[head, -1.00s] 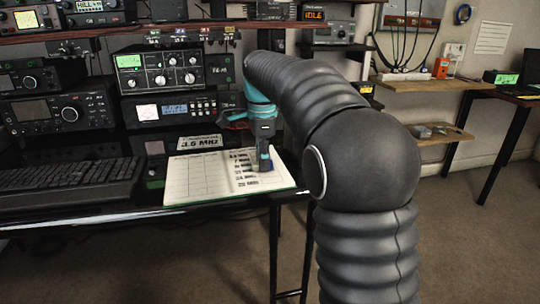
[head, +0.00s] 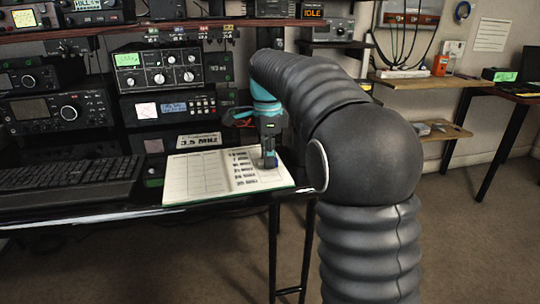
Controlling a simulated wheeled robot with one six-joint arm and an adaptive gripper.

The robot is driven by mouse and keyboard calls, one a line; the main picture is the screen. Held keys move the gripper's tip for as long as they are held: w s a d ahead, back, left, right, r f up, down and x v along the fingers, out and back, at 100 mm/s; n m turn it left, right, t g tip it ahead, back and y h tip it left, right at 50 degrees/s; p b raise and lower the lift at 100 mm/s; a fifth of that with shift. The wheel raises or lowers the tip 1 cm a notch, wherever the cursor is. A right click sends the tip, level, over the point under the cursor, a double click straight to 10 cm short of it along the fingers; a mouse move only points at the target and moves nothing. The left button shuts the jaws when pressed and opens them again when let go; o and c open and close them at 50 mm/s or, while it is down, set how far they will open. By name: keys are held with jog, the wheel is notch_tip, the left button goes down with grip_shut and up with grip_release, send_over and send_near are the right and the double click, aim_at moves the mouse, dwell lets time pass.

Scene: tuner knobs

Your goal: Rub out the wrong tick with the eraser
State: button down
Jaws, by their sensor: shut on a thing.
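An open logbook (head: 200,178) lies on the black desk, its left page ruled as a table and its right page bearing several short printed lines. My gripper (head: 269,155) points down over the right page and is shut on a small dark bluish piece, the eraser (head: 269,163). The eraser is at the page, beside the right ends of the printed lines; I cannot tell whether it touches the paper. The ticks are too small to make out, and the gripper hides part of the page.
A keyboard (head: 70,178) lies left of the logbook. A shelf (head: 150,28) runs above. The floor right of the desk is clear.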

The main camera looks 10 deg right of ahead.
jog(key=shift+s+a+f, duration=0.1)
jog(key=shift+s+a, duration=0.15)
jog(key=shift+a, duration=0.75)
jog(key=shift+w+d, duration=0.15)
jog(key=shift+d, duration=0.65)
jog(key=shift+w+d, duration=0.1)
jog(key=shift+d, duration=0.65)
jog(key=shift+w+a, duration=0.15)
jog(key=shift+a, duration=1.4)
jog(key=shift+s+d, duration=0.2)
jog(key=shift+d, duration=0.55)
jog(key=shift+s+d, duration=0.15)
jog(key=shift+d, duration=0.6)
jog(key=shift+w+a, duration=0.1)
jog(key=shift+a, duration=1.45)
jog(key=shift+r, duration=3.1)
